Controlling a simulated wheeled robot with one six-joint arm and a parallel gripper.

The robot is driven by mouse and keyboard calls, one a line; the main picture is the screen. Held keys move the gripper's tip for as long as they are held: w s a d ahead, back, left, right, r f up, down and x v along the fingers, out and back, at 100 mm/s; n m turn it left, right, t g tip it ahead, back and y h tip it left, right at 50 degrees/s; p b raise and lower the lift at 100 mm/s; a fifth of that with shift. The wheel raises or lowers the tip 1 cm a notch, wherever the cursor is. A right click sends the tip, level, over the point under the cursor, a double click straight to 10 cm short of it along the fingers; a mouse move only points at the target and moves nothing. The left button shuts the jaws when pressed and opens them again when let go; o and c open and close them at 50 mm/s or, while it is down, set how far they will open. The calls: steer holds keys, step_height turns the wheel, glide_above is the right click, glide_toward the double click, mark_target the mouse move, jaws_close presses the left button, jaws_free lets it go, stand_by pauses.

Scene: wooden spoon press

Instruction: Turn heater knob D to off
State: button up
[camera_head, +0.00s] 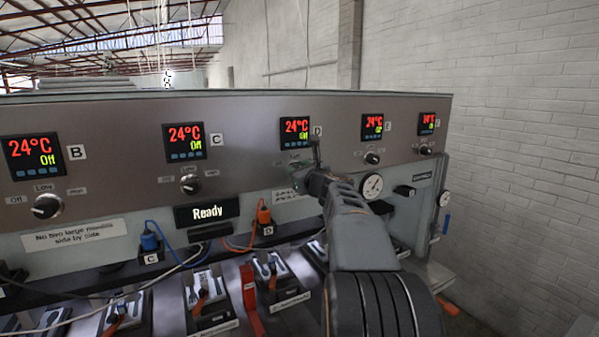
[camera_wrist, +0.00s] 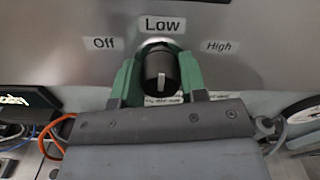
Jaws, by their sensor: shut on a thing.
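Heater knob D (camera_wrist: 160,72) is black and round, with a white pointer line on its face. The line stands about vertical, in line with the Low label (camera_wrist: 162,25). The Off label (camera_wrist: 104,43) is to its left and High (camera_wrist: 220,46) to its right. My gripper (camera_wrist: 158,80) has its green fingers on both sides of the knob and is shut on it. In the head view my gripper (camera_head: 302,172) reaches the panel below the D display (camera_head: 296,132), which reads 24°C with small green text under it. The knob is mostly hidden there.
Similar knobs sit under displays B (camera_head: 47,206), C (camera_head: 190,184) and E (camera_head: 372,158). A Ready screen (camera_head: 207,212), orange plug (camera_head: 263,214) and blue plug (camera_head: 150,242) are below left. A round gauge (camera_head: 372,187) is close right of my gripper.

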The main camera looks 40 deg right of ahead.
steer(key=shift+f+n+b, duration=0.1)
steer(key=shift+n+b, duration=0.2)
steer(key=shift+b, duration=0.2)
steer(key=shift+f+n+b, duration=0.15)
steer(key=shift+n+b, duration=0.55)
steer(key=shift+b, duration=0.05)
steer(key=n+b, duration=0.6)
steer(key=n, duration=0.1)
steer(key=shift+a+n+b, duration=0.1)
steer(key=shift+n+b, duration=0.95)
steer(key=shift+n, duration=0.35)
steer(key=o, duration=0.9)
steer(key=shift+s, duration=0.1)
